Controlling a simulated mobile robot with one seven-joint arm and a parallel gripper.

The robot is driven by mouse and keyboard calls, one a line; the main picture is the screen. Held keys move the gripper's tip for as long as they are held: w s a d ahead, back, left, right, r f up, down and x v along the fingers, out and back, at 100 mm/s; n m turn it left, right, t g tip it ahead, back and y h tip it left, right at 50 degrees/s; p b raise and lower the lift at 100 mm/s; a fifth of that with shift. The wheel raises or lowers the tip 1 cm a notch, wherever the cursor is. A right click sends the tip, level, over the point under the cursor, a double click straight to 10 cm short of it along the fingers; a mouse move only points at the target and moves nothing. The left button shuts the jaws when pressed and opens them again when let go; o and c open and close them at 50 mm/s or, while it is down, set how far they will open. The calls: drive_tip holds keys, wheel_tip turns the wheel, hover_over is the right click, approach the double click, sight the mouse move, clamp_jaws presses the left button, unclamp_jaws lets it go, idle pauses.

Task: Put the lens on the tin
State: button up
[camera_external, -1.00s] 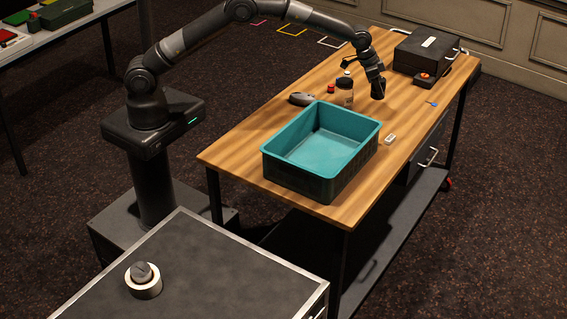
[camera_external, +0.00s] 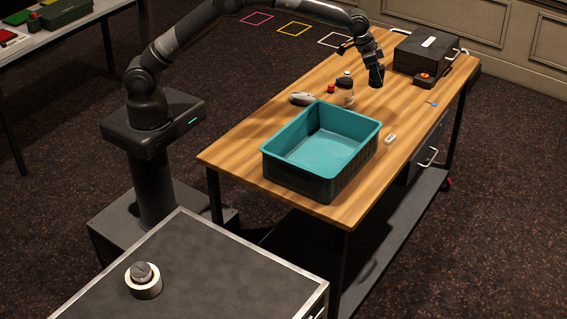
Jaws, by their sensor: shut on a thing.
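The lens (camera_external: 377,77) looks like a short black cylinder. My gripper (camera_external: 373,66) is above it at the far part of the wooden table and is shut on it. The lens looks upright or slightly tilted and is held a little above the tabletop. The fingertips are dark and small, so their exact contact is hard to see. I cannot tell for certain which thing is the tin.
A teal-lined bin (camera_external: 330,160) fills the near part of the wooden table (camera_external: 235,150). A jar (camera_external: 345,92), a red-topped item (camera_external: 331,88) and a grey mouse-like object (camera_external: 303,98) stand nearby. A black case (camera_external: 425,50) is behind. A pale ring (camera_external: 143,287) is on the front cabinet.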

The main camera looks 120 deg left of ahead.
drive_tip(key=w+d+m+h, duration=0.2)
drive_tip(key=w+d+m, duration=0.15)
drive_tip(key=d, duration=1.75)
drive_tip(key=w+d+m+h, duration=0.1)
drive_tip(key=w+d+m, duration=0.25)
drive_tip(key=d, duration=1.65)
drive_tip(key=s+d+m+h, duration=0.1)
drive_tip(key=s+d+m, duration=0.3)
drive_tip(key=d, duration=1.4)
drive_tip(key=s+d+m+g+h, duration=0.15)
drive_tip(key=s+d+m, duration=0.45)
drive_tip(key=s+d, duration=2.25)
drive_tip(key=s+d+m+h, duration=0.1)
drive_tip(key=s+d+m, duration=0.2)
drive_tip(key=s+d, duration=0.6)
approach(130, 280)
drive_tip(key=shift+w+d+f+g, duration=0.25)
drive_tip(key=shift+w+d+g, duration=0.1)
drive_tip(key=shift+w+d, duration=0.45)
drive_tip(key=shift+s+f, duration=0.1)
drive_tip(key=shift+f, duration=1.85)
